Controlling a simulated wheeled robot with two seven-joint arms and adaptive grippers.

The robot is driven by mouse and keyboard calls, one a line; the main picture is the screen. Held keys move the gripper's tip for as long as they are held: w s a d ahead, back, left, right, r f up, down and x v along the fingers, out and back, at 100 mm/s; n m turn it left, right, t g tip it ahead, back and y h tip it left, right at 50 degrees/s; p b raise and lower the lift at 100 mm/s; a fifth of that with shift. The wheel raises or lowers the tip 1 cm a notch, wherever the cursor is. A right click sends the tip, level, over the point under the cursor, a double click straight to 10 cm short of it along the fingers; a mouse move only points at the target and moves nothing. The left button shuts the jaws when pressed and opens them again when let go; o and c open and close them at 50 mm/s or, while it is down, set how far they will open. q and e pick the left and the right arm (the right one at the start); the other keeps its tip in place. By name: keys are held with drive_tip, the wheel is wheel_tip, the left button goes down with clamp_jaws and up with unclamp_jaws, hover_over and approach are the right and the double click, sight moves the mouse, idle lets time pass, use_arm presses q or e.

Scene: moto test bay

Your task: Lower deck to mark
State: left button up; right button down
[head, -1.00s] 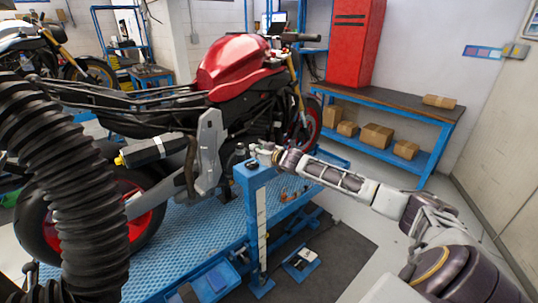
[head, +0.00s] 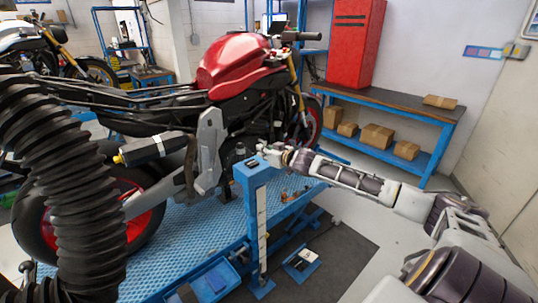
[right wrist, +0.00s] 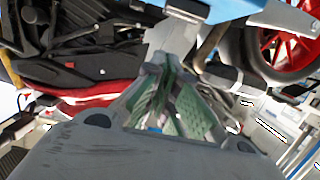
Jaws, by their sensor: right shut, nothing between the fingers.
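The blue lift deck (head: 195,240) with a ribbed top carries a red motorcycle (head: 232,70). A blue post (head: 252,200) stands at the deck's near side with a white scale strip (head: 262,228) down its face; marks on the strip are too small to read. A small dark control (head: 253,163) sits on top of the post. My right gripper (head: 264,150) is shut and empty, just above and behind the post top; I cannot tell whether it touches. Its fingers with green pads show in the right wrist view (right wrist: 173,75). My left gripper is out of view.
A black corrugated hose (head: 75,190) blocks the left foreground. A blue workbench (head: 400,112) with several boxes and a red cabinet (head: 354,45) stand at the back right. A second motorcycle (head: 50,50) is at the far left. Open floor lies right of the deck.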

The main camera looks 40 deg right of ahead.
drive_tip(key=shift+b+v, duration=0.3)
drive_tip(key=shift+v, duration=1.55)
drive_tip(key=shift+s+r, duration=0.1)
drive_tip(key=shift+n, duration=0.3)
